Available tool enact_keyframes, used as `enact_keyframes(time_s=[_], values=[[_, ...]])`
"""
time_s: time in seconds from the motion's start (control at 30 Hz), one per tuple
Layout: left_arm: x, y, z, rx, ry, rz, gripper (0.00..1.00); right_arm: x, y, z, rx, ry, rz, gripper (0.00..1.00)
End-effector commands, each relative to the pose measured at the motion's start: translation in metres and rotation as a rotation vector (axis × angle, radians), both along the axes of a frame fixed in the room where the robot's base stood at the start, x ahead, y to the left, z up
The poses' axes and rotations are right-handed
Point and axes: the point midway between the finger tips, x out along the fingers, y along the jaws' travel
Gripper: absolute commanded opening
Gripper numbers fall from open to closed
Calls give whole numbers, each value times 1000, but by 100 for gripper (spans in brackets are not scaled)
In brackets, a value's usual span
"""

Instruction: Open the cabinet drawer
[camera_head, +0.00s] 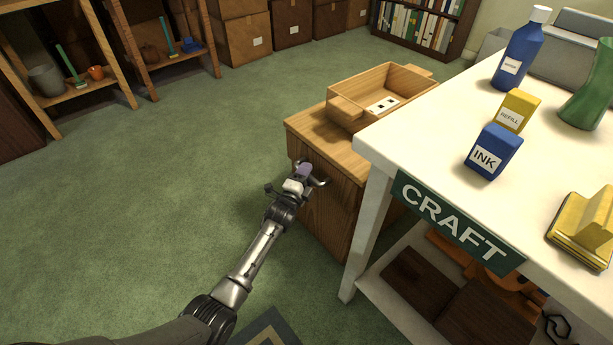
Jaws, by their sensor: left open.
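The wooden cabinet (333,214) stands on the green carpet, partly hidden behind the white table's corner and leg. My left arm reaches up from the bottom of the head view. My left gripper (314,175) is open at the upper part of the cabinet's near side, just below its top edge. I cannot tell whether its fingers touch the cabinet. The drawer's outline and handle are not clear from here; the gripper covers part of that area. My right gripper is not in view.
A wooden tray (354,113) sits on the cabinet. The white table (440,130) with a CRAFT sign (455,222) stands close on the right, bearing a blue bottle (517,52) and an ink box (493,151). Open carpet (170,190) lies to the left; shelves and boxes stand behind.

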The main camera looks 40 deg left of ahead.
Motion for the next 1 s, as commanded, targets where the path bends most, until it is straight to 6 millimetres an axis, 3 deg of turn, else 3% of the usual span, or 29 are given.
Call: enact_keyframes(time_s=[0.3, 0.77, 1.0], values=[[1, 0, 0, 0, 0, 0, 45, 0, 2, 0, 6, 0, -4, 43], [1, 0, 0, 0, 0, 0, 1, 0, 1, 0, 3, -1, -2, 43], [1, 0, 0, 0, -1, 0, 0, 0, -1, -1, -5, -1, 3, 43]])
